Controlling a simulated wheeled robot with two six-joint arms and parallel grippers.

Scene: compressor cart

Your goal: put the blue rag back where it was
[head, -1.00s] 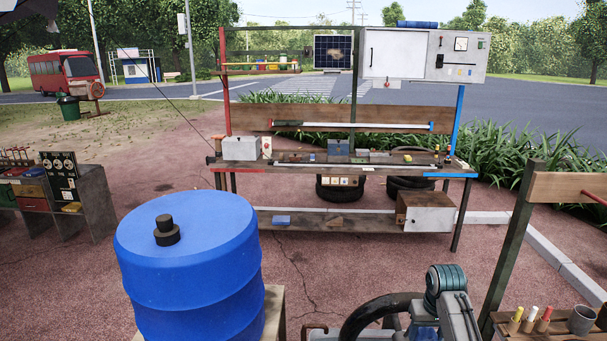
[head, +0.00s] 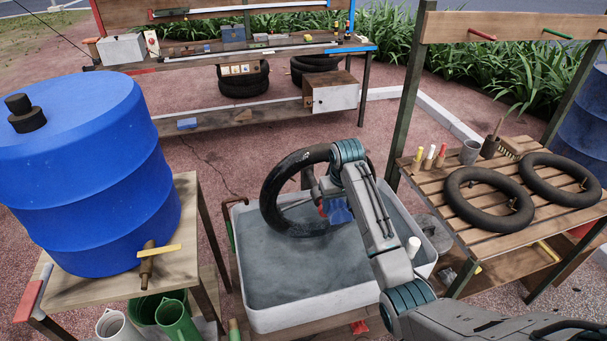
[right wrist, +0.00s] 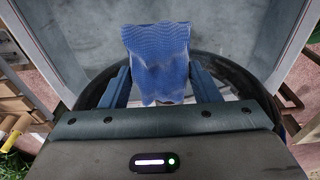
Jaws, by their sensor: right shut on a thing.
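The blue rag (head: 338,211) hangs from my right gripper (head: 335,198), above the grey tub (head: 262,318) and in front of the black tyre (head: 271,205). In the right wrist view the crumpled rag (right wrist: 158,58) lies between the two fingers of my right gripper (right wrist: 160,80), which is shut on it. The tub's grey inside shows beyond the rag there, and the dark tyre curves behind the fingers. My forearm hides part of the tub's right side in the head view. My left gripper is not in view.
A blue barrel (head: 85,180) stands on a wooden stand at left, with green cans (head: 176,322) below. A slatted table (head: 440,207) at right holds inner tubes (head: 489,198), a grey cup (head: 470,151) and markers. A workbench (head: 190,48) stands behind.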

